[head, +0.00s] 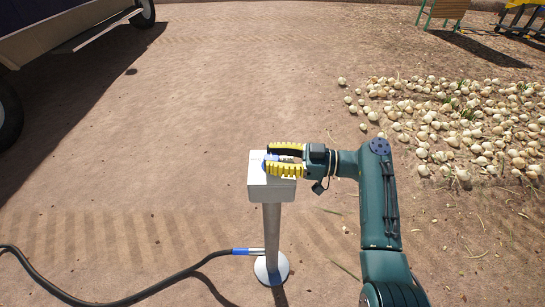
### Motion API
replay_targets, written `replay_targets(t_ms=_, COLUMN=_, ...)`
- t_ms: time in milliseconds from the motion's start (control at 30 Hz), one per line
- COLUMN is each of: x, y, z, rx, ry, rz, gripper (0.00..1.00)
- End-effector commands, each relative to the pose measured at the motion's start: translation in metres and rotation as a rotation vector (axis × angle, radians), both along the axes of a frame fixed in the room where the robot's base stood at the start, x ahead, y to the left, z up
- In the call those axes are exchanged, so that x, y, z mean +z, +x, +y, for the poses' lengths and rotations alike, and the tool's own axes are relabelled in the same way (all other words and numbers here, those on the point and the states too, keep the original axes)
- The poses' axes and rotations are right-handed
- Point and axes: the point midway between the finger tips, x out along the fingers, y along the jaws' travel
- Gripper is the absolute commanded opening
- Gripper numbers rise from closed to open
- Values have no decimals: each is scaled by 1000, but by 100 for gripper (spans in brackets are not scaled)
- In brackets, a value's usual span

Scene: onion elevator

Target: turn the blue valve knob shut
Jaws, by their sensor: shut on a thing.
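The blue valve knob (270,157) sits on top of a white box (258,183). Only a small blue part of it shows between my gripper's fingers. The box stands on a grey post with a round base plate (263,268). My gripper (269,159) reaches in from the right, with its two yellow and black fingers on either side of the knob, shut on it. Most of the knob is hidden by the fingers, so its turn position cannot be told.
A black hose (125,301) with a blue end joins the post low on its left. Many onions (455,125) lie on the ground at right. A vehicle (60,30) stands at upper left. Bare dirt surrounds the post.

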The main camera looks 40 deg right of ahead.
Motion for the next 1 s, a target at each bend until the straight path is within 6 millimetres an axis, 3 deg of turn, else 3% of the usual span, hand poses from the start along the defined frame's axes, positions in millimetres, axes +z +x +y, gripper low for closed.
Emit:
replay_targets(t_ms=200, x=0, y=0, z=1, rx=1, ry=1, rz=1, gripper=3)
replay_targets(t_ms=233, x=0, y=1, z=1, rx=1, ry=1, rz=1, gripper=41)
replay_targets(t_ms=367, x=0, y=0, z=1, rx=1, ry=1, rz=1, gripper=66)
replay_targets(t_ms=733, x=0, y=-4, z=-3, rx=-1, ry=0, rz=0, gripper=68)
replay_targets(t_ms=1000, x=0, y=-49, z=-41, rx=-5, ry=-1, rz=1, gripper=68)
